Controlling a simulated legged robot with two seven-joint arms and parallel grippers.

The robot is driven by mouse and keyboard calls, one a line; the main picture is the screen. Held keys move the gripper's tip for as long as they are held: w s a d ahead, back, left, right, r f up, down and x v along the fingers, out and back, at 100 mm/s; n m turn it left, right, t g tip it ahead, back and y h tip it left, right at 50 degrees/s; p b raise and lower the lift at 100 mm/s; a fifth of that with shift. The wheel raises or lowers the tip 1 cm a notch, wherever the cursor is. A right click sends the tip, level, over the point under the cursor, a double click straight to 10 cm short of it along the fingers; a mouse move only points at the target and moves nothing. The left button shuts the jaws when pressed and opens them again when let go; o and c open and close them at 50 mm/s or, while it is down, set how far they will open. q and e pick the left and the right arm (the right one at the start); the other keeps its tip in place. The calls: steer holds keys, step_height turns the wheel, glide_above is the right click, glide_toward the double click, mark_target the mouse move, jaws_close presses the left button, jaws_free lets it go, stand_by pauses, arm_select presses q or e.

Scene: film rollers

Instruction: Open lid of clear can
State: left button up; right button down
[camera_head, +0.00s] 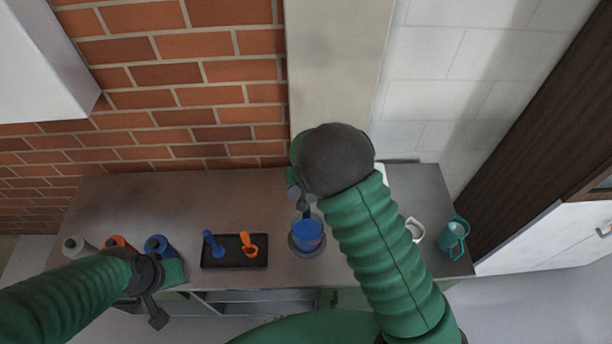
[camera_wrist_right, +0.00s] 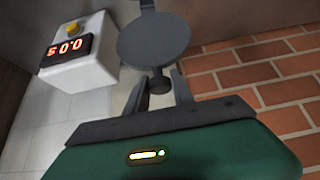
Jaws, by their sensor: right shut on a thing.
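My right gripper (camera_wrist_right: 158,88) is shut on a dark knob attached to a grey round disc, which looks like a lid (camera_wrist_right: 153,40). In the head view my right gripper (camera_head: 303,203) is partly hidden by my arm, just above a can-like vessel (camera_head: 307,233) showing blue, on a round grey base. I cannot tell from the head view whether the disc touches the vessel. My left gripper (camera_head: 155,312) hangs in front of the counter at the left, apart from the vessel. Its fingers are too small to tell open or shut.
On the counter (camera_head: 130,200) stand several bottles (camera_head: 160,245) at the left. A black tray (camera_head: 235,262) holds a blue and an orange tool. A white mug (camera_head: 415,230) and a teal mug (camera_head: 453,236) stand at the right. The right wrist view shows a white display box (camera_wrist_right: 78,58).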

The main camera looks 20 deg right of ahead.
arm_select(q)
steer(key=shift+w+d, duration=0.15)
steer(key=shift+w, duration=0.2)
arm_select(e)
steer(key=shift+w+d, duration=0.2)
steer(key=shift+w, duration=0.35)
steer(key=c, duration=1.4)
jaws_free()
arm_select(q)
steer(key=shift+w, duration=0.2)
arm_select(e)
steer(key=shift+o, duration=1.4)
steer(key=shift+w+f, duration=0.1)
steer(key=shift+f, duration=0.05)
steer(key=shift+a, duration=0.1)
arm_select(q)
steer(key=p+v, duration=0.3)
steer(key=shift+w, duration=0.2)
arm_select(e)
steer(key=v, duration=1.7)
